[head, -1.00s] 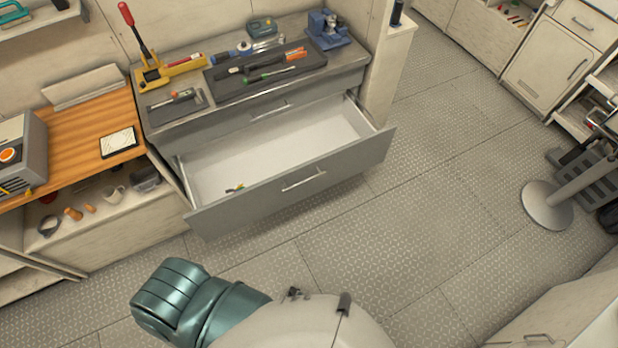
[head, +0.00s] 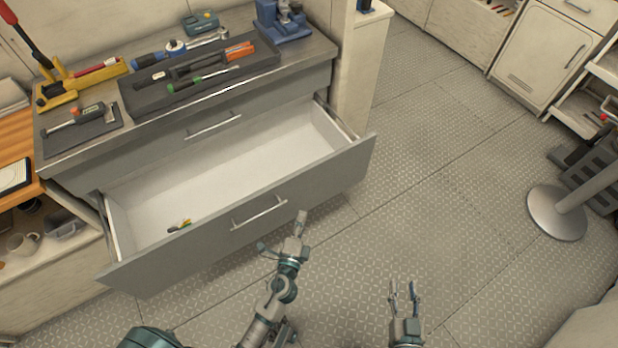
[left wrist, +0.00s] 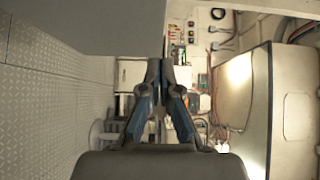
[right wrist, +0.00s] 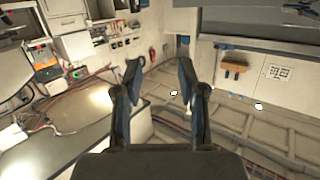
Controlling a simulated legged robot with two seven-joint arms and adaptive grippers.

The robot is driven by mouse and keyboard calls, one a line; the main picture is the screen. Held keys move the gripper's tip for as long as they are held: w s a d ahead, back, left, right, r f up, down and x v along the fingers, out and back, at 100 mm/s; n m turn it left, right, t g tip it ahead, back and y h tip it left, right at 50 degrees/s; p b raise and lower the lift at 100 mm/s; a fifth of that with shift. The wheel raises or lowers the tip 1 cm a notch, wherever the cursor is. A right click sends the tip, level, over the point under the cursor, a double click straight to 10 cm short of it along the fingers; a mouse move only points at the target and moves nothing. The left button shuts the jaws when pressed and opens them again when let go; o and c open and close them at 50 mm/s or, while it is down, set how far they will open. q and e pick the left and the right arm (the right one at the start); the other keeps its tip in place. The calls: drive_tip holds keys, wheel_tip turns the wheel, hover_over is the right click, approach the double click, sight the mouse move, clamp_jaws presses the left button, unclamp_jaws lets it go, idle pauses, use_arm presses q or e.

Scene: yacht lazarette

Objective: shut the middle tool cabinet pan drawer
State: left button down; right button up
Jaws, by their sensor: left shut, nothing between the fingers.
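The grey pan drawer below the cabinet's top drawer is pulled far out in the head view; its front panel (head: 325,185) faces me, with a bar handle (head: 258,213). My right gripper (head: 403,287) is open and empty over the floor, further right. Any lower drawer is hidden.
The shut top drawer's handle (head: 213,125) sits above the open drawer. Tools lie on the cabinet top, including a dark tray (head: 150,105) and a blue vise (head: 282,20). A round post base (head: 556,213) stands at right. The floor (head: 440,170) between is clear.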

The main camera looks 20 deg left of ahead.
use_arm(q)
approach(305, 172)
drive_tip(key=w+d, duration=0.3)
drive_tip(key=w+a+p, duration=0.1)
drive_tip(key=w+a, duration=0.1)
drive_tip(key=shift+w+a, duration=0.25)
drive_tip(key=shift+a, duration=0.15)
drive_tip(key=shift+w+a+f, duration=0.15)
drive_tip(key=shift+w+a, duration=0.2)
drive_tip(key=shift+a, duration=0.1)
use_arm(e)
drive_tip(key=shift+s+d+f+g+h, duration=0.2)
drive_tip(key=shift+s+f+g, duration=0.1)
drive_tip(key=shift+f+g, duration=0.25)
drive_tip(key=shift+s+d+f+g+h, duration=0.1)
drive_tip(key=shift+s+d+f+g, duration=0.15)
drive_tip(key=shift+f+g, duration=0.3)
